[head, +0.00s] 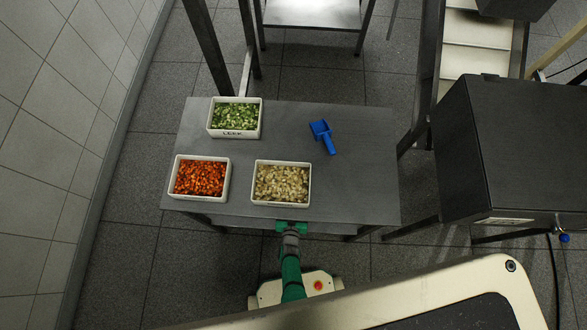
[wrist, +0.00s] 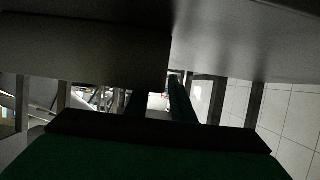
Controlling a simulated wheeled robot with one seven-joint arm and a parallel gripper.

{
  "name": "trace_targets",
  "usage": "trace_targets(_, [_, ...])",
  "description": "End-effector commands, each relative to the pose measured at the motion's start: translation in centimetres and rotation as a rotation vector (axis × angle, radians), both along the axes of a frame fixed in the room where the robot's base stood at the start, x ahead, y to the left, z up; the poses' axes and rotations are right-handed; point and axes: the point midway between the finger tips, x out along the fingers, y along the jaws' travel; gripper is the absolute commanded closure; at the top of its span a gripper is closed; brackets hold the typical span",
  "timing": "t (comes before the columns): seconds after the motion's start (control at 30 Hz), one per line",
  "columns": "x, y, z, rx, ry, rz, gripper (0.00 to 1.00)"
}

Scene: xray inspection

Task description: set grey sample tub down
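Three pale rectangular tubs with labels stand on a grey steel table (head: 345,180) in the head view. One holds chopped green leek (head: 235,118), one holds orange pieces (head: 200,178), and one holds whitish pieces (head: 282,184) near the front edge. No tub stands out as the grey sample tub; I cannot tell which it is. My gripper (head: 291,226) is at the table's front edge, just in front of the whitish-pieces tub and apart from it. In the wrist view its fingers (wrist: 160,103) are spread with nothing visible between them, below large grey surfaces.
A blue scoop (head: 322,136) lies on the table's right half. The table's right and front-right area is clear. A dark box-shaped machine (head: 515,150) stands to the right, with a conveyor (head: 475,45) behind it. A tiled wall (head: 50,130) runs along the left.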

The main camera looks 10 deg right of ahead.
Motion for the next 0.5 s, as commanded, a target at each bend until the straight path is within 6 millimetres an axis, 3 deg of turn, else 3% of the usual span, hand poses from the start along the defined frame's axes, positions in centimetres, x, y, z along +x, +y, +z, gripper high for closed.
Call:
trace_targets(0.2, [0.0, 0.0, 0.3, 0.001, 0.0, 0.0, 0.78])
trace_targets(0.5, [-3.6, 1.0, 1.6, 0.001, 0.002, -0.001, 0.78])
